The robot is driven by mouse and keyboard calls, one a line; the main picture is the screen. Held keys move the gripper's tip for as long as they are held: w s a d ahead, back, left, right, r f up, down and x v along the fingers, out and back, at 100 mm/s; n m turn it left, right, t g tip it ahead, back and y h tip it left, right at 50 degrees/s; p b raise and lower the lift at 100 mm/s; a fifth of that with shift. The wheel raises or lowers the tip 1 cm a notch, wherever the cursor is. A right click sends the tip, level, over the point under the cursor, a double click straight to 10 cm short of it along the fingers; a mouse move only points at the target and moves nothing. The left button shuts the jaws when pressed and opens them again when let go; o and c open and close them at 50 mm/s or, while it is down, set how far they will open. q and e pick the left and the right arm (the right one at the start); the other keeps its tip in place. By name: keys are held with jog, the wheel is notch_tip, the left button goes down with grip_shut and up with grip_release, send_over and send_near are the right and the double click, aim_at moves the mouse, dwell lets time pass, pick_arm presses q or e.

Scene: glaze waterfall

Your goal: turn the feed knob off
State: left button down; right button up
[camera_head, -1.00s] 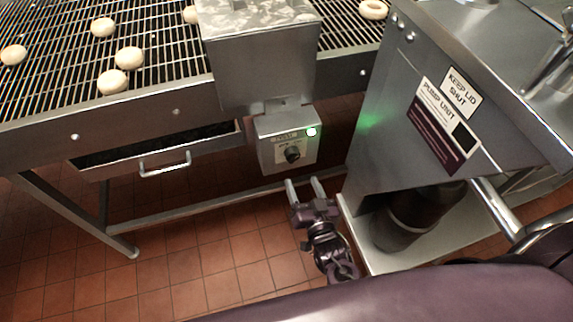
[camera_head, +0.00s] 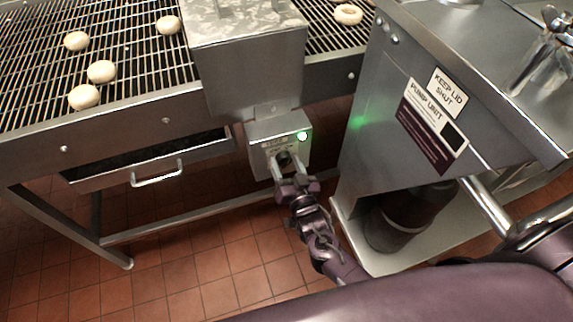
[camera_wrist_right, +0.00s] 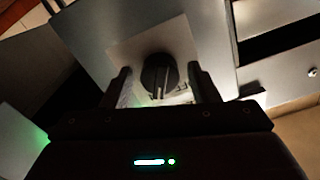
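The feed knob (camera_wrist_right: 159,75) is a dark round knob with a raised grip bar on a pale plate on the front of a small metal control box (camera_head: 262,137). In the right wrist view the right gripper (camera_wrist_right: 160,80) is open, with one finger on each side of the knob and a gap visible on both sides. The left gripper is not in view.
A wire conveyor (camera_head: 130,50) carries several pale rings. A drawer with a handle (camera_head: 157,174) is at the left. The pump unit cabinet (camera_head: 380,130) stands close on the right of my right arm, with a dark container (camera_head: 405,222) below it.

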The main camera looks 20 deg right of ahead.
jog(key=c, duration=0.8)
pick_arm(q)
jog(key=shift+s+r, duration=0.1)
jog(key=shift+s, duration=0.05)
pick_arm(e)
jog(key=shift+n, duration=0.4)
jog(key=shift+n+p, duration=0.3)
jog(key=n+p, duration=0.1)
jog(key=n, duration=0.2)
jog(key=n+p, duration=0.1)
jog(key=n, duration=0.2)
jog(key=shift+d+r+n, duration=0.1)
jog(key=shift+n, duration=0.3)
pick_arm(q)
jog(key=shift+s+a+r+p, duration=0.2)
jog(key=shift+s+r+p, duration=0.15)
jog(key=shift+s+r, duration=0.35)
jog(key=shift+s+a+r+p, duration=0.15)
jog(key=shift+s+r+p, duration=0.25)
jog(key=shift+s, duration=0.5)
pick_arm(e)
jog(key=shift+n, duration=1.9)
